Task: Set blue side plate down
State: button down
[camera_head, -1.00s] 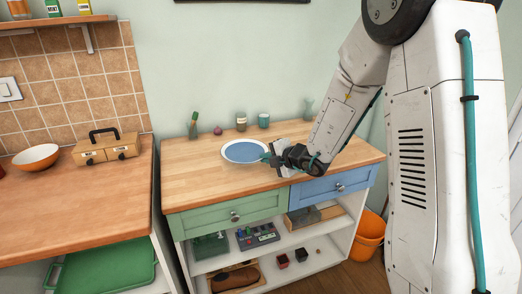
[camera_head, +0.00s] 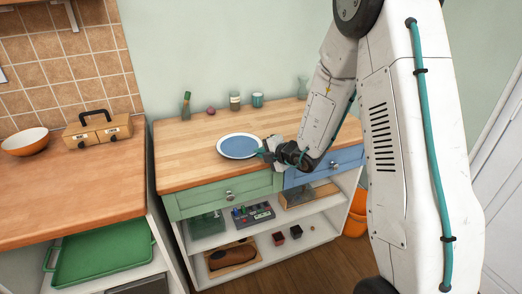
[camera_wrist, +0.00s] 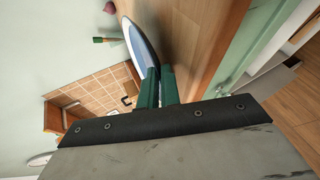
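The blue side plate (camera_head: 238,146) has a pale rim and lies about level over the wooden top of the cabinet (camera_head: 185,165), near its middle. I cannot tell whether its underside touches the wood. My gripper (camera_head: 264,151) reaches it from the right and is shut on its right rim. In the wrist view the plate (camera_wrist: 142,42) shows nearly edge-on, with its near rim between the two green fingers of my gripper (camera_wrist: 158,82). The gripped part of the rim is hidden by the fingers.
A green bottle (camera_head: 186,106), purple onion (camera_head: 211,111), jar (camera_head: 235,100), teal cup (camera_head: 258,99) and glass vase (camera_head: 302,87) stand along the back. Bare wood lies left of the plate. A side counter (camera_head: 60,190) holds an orange bowl (camera_head: 25,141) and toolbox (camera_head: 97,131).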

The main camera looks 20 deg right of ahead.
jog(key=shift+f, duration=0.65)
dwell(0.3)
jog(key=shift+f, duration=0.15)
